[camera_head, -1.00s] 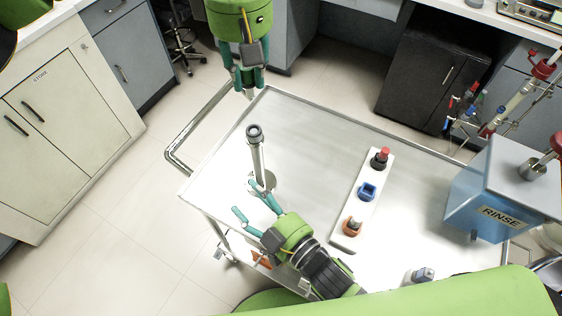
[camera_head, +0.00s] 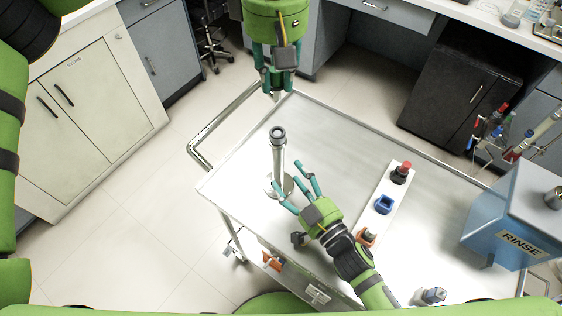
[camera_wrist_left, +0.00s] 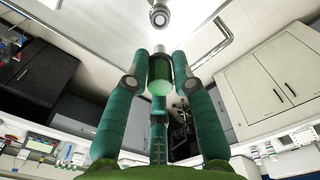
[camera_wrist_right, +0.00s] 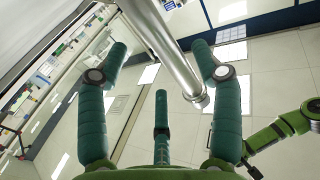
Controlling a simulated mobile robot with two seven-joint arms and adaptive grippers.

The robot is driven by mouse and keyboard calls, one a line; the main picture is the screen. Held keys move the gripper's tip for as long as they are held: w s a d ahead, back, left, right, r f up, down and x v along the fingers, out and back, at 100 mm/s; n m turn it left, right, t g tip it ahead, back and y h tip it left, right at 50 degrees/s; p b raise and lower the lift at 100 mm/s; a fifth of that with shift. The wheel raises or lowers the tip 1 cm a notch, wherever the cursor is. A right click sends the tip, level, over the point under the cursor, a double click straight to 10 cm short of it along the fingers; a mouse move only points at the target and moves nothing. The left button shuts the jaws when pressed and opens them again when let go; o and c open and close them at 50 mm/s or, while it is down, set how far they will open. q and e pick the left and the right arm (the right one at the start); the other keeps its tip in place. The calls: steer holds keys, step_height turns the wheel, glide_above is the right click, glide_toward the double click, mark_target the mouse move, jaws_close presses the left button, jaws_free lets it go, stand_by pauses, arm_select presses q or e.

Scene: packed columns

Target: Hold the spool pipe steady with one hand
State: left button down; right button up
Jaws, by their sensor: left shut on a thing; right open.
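The spool pipe (camera_head: 279,155) is a grey metal tube standing upright on a round foot at the left end of the steel cart (camera_head: 340,165). The pipe also crosses the top of the right wrist view (camera_wrist_right: 165,45). My right gripper (camera_head: 292,178) is open beside the pipe's lower part, its teal fingers spread towards it. Whether they touch it I cannot tell. My left gripper (camera_head: 277,86) is above and beyond the pipe, shut on a short cylinder, green in the left wrist view (camera_wrist_left: 159,74). The pipe's open top (camera_wrist_left: 159,17) shows ahead of that cylinder.
A white strip (camera_head: 385,215) on the cart carries red, blue and orange pieces. A blue RINSE box (camera_head: 515,215) stands at the right. A small grey-blue item (camera_head: 432,296) lies near the front edge. The cart has a raised rim and a handle (camera_head: 203,150) at the left.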

mark_target(281, 164)
steer(key=x, duration=0.5)
steer(key=shift+w+a, duration=0.15)
steer(key=shift+w, duration=0.15)
steer(key=c, duration=1.2)
jaws_close()
